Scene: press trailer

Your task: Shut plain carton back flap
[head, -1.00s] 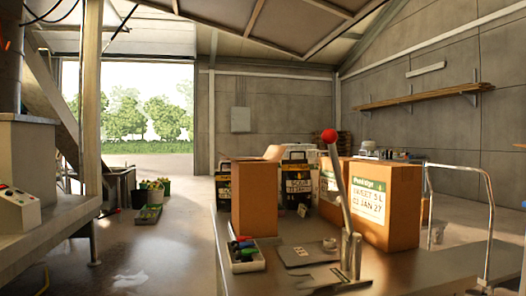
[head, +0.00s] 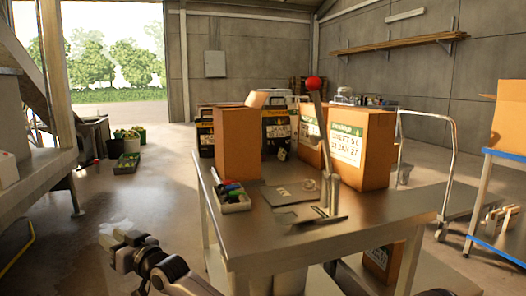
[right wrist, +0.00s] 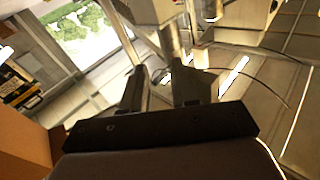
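A plain brown carton (head: 238,144) without a label stands upright near the left back of the metal table in the head view.
The metal table (head: 300,240) also bears labelled cartons (head: 362,148), dark bags (head: 276,132), a tool tray (head: 232,198) and a red-knobbed lever (head: 318,115). A hand trolley (head: 445,190) stands right of it. Floor at left is mostly clear.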

